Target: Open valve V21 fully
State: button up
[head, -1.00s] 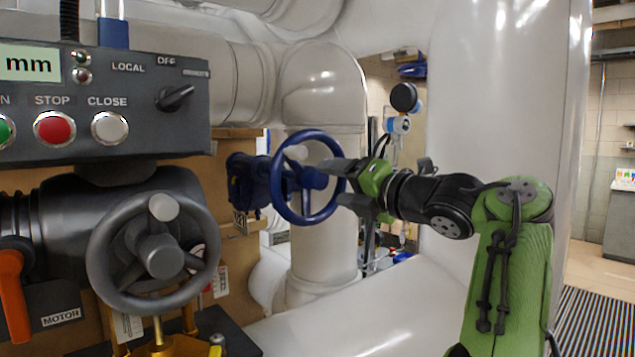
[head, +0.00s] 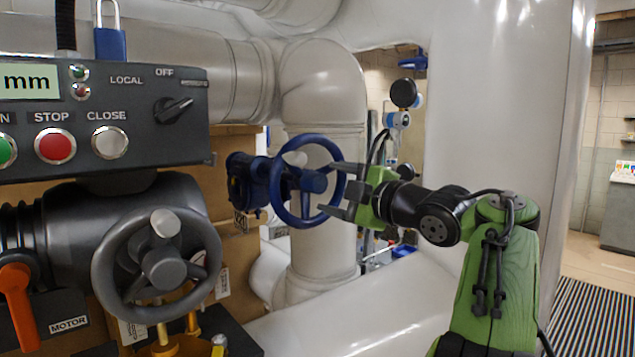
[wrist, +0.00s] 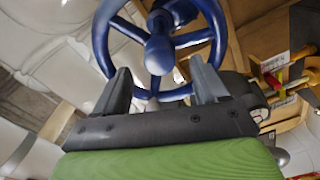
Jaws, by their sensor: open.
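A blue valve handwheel (head: 283,205) stands upright on a blue valve body (head: 246,184) in front of the white pipes, in the middle of the head view. No V21 label is readable. My gripper (head: 334,190) is at the right side of the wheel, jaws apart, with the fingertips close to the rim. In the wrist view the wheel (wrist: 158,92) with its hub and spokes lies just beyond my gripper (wrist: 160,85). The lower rim passes between or just behind the two fingers; I cannot tell if they touch it.
A grey motor valve with a handwheel (head: 157,262) and an orange lever (head: 17,305) stands at left, under a control box (head: 104,115) with buttons and a knob. A large white pipe (head: 500,110) rises behind my arm. Striped floor (head: 597,318) is at lower right.

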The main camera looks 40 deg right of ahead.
aim_at(321, 183)
jog(key=w, duration=0.4)
jog(key=shift+a+p, duration=0.1)
jog(key=shift+p, duration=0.3)
jog(key=shift+w+r, duration=0.1)
jog(key=shift+w, duration=0.25)
jog(key=shift+s+r, duration=0.1)
jog(key=shift+o, duration=0.4)
